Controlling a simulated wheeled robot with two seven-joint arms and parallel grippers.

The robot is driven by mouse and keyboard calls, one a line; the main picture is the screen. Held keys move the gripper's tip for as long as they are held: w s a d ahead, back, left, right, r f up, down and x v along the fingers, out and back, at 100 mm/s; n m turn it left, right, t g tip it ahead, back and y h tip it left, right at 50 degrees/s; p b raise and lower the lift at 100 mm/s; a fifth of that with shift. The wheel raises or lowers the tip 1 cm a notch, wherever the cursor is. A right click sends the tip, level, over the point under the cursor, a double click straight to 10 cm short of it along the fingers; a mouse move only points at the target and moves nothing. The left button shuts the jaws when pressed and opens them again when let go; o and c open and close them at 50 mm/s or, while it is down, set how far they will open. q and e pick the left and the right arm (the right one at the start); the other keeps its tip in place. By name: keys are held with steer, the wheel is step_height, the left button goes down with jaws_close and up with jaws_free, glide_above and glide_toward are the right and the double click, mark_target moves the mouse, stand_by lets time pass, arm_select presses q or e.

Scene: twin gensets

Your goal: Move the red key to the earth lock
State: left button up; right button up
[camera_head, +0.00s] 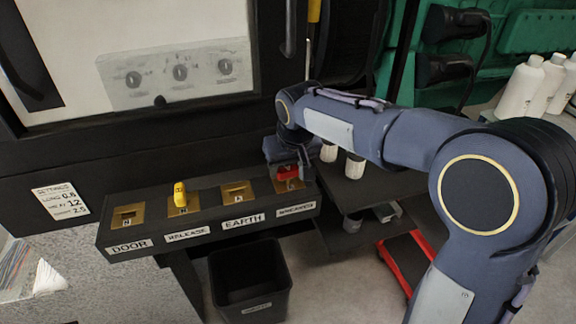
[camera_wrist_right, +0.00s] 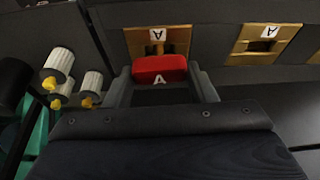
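A dark lock box (camera_head: 150,212) carries a row of brass locks labelled DOOR, RELEASE, EARTH and a fourth with a hard-to-read label. My left gripper is out of view.
A yellow key (camera_head: 180,195) stands in the release lock. The door lock (camera_head: 128,215) is empty. White cylinders with yellow tips (camera_wrist_right: 58,66) are beside the fourth lock. A black bin (camera_head: 250,280) stands below the box. White bottles (camera_head: 520,88) stand at the right.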

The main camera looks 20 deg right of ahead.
mark_target(288, 168)
steer(key=c, duration=0.5)
steer(key=shift+r+p, duration=2.25)
steer(key=shift+r, duration=0.3)
steer(key=shift+c, duration=0.2)
steer(key=a+p, duration=0.2)
steer(key=a, duration=1)
steer(key=shift+s, duration=0.2)
steer(key=shift+f, duration=0.15)
steer(key=shift+f+b, duration=0.65)
steer(key=shift+f, duration=0.25)
steer(key=shift+f, duration=0.25)
steer(key=shift+f+b, duration=1.1)
steer(key=shift+f, duration=0.15)
